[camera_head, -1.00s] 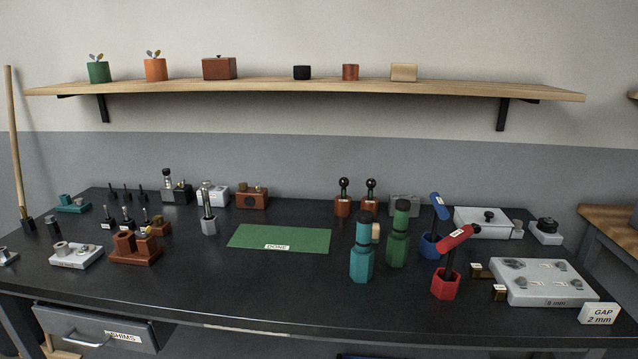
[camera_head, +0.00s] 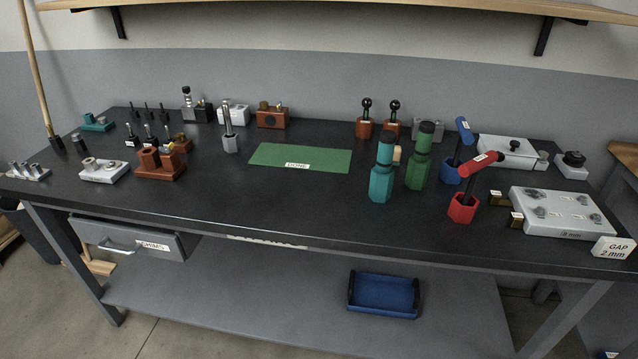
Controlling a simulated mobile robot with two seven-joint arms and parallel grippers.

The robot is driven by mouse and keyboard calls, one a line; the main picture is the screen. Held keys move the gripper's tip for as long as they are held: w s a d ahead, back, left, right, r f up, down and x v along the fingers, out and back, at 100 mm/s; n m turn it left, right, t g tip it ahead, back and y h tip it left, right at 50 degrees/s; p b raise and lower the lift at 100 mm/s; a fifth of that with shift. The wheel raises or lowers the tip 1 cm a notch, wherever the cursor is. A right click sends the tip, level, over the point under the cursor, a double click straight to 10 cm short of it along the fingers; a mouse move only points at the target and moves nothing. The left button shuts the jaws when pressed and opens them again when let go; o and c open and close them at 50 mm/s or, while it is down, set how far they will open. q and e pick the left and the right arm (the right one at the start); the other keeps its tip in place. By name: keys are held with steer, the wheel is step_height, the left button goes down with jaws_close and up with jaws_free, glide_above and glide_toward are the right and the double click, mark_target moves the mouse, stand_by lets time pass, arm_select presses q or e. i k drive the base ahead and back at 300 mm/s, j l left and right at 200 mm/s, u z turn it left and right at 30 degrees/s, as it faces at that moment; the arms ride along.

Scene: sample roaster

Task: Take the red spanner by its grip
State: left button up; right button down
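The red spanner (camera_head: 479,164) stands at the right of the bench in a red hexagonal holder (camera_head: 462,209). Its red grip is at the top, tilted up to the right, with a small white label on it. A dark shaft joins the grip to the holder. A similar blue spanner (camera_head: 464,131) stands just behind it in a blue holder (camera_head: 451,173). Neither of my grippers shows in the view.
A teal bottle-shaped tool (camera_head: 381,183) and a green one (camera_head: 418,172) stand left of the spanners. A grey plate block (camera_head: 590,217) and a "GAP 2 mm" sign (camera_head: 613,248) lie to the right. The green DONE mat (camera_head: 330,160) is bare. A blue tray (camera_head: 384,296) sits on the lower shelf.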

mark_target(473, 166)
steer(key=z, duration=1.3)
